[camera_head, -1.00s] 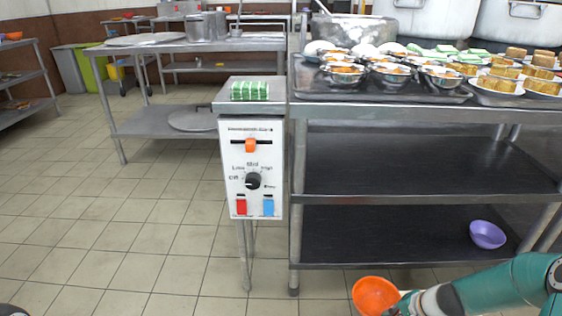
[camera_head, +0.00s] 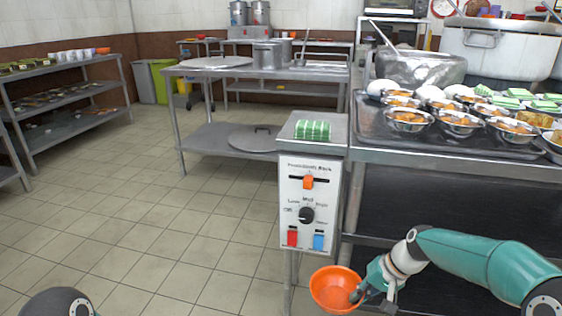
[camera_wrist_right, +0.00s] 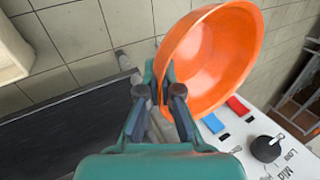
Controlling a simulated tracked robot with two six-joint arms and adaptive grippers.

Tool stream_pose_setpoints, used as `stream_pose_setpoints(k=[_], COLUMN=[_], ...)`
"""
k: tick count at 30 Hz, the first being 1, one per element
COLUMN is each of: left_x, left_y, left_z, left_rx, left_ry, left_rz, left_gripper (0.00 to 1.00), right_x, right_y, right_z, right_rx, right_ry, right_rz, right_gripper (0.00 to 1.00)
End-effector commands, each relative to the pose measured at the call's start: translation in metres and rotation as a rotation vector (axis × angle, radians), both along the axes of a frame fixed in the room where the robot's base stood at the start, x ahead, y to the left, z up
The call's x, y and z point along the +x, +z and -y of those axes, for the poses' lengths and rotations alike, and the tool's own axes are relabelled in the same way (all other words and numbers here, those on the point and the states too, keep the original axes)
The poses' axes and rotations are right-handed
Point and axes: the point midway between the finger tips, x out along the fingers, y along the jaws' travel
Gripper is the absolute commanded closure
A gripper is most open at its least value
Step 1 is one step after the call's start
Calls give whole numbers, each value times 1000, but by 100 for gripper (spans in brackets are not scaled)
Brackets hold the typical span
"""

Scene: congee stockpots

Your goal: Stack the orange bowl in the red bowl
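The orange bowl (camera_head: 333,284) hangs at the bottom of the head view, tilted, in front of the control box. My right gripper (camera_head: 362,291) is shut on its rim. In the right wrist view the bowl (camera_wrist_right: 215,60) stands out to the right of the fingers (camera_wrist_right: 160,92), and its rim runs down to them. No bowl that I can surely call the red bowl shows. A small orange-red bowl-like thing (camera_head: 103,50) is on the top of the far left shelf, too small to tell. My left gripper is not in view.
A white control box (camera_head: 309,200) with a green-striped block (camera_head: 312,130) on top stands just behind the bowl. A steel table (camera_head: 450,160) with filled metal bowls is at the right. The tiled floor (camera_head: 150,240) at the left is clear. A shelf rack (camera_head: 75,98) stands far left.

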Motion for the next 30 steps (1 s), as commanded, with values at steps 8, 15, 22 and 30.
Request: stream_pose_setpoints(k=[8,15,22,30], left_x=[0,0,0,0], left_y=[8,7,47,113], left_z=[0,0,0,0], left_rx=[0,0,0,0], left_ry=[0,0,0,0], left_rz=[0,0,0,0], left_gripper=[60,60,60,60], right_x=[-18,-53,-54,-56], right_y=[31,29,60,112], right_z=[-17,5,4,4], right_rx=[1,3,2,3], right_ry=[253,301,280,280], right_rz=[0,-1,0,0], right_gripper=[100,100,100,100])
